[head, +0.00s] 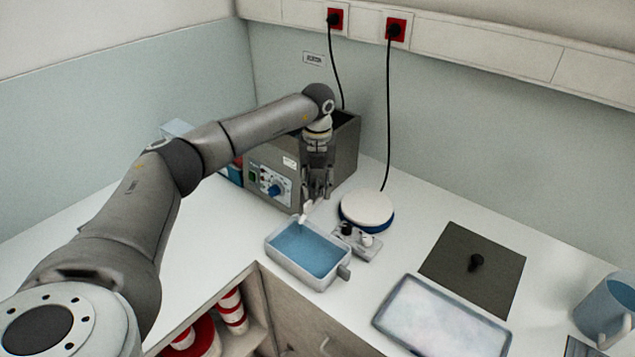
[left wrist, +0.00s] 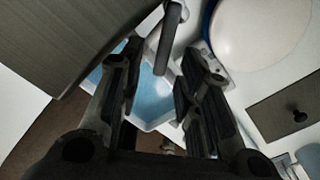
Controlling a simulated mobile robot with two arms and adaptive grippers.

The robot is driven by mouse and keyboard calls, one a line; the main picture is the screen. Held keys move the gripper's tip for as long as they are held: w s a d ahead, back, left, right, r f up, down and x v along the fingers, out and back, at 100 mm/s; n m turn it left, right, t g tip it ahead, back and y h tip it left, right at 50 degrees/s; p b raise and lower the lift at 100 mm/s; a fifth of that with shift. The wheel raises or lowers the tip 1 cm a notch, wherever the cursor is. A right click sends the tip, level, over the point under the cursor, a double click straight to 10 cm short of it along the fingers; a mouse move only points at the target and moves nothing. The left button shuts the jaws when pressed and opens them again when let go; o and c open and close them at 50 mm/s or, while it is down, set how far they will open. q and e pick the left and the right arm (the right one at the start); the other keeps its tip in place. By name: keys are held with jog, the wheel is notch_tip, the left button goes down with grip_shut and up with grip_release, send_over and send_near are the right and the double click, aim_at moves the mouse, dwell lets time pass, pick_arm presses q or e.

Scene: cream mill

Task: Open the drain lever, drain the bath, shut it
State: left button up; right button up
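The bath (head: 345,140) is a grey metal box with a front panel of a blue knob and a green switch, standing against the back wall. My left gripper (head: 316,200) points down at its front right edge, partly covering it. In the left wrist view my left gripper (left wrist: 160,95) has its fingers apart. A grey rod-like lever (left wrist: 168,40) shows between and beyond the fingers; I cannot tell whether they touch it. A pale spout end (head: 306,212) shows below the gripper, above a white tray (head: 283,272) with a light blue inside. My right gripper is out of view.
A round white-topped blue device (head: 367,208) and a small grey device with knobs (head: 357,242) stand right of the tray. A dark plate with a knob (head: 495,280), a pale shallow tray (head: 440,318) and a blue mug (head: 607,303) are farther right. An open shelf (head: 262,320) is below.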

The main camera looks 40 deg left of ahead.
pick_arm(q)
jog(key=shift+f, duration=0.1)
grip_shut()
jog(key=shift+w+d+n, duration=0.1)
jog(key=shift+n, duration=0.2)
jog(key=shift+w+d+n, duration=0.25)
jog(key=shift+w+n, duration=0.05)
jog(key=shift+n, duration=0.55)
jog(key=shift+w+d+n, duration=0.3)
jog(key=shift+n, duration=0.6)
jog(key=shift+w+d+n, duration=0.25)
jog(key=shift+w+n, duration=0.05)
jog(key=shift+n, duration=0.55)
grip_release()
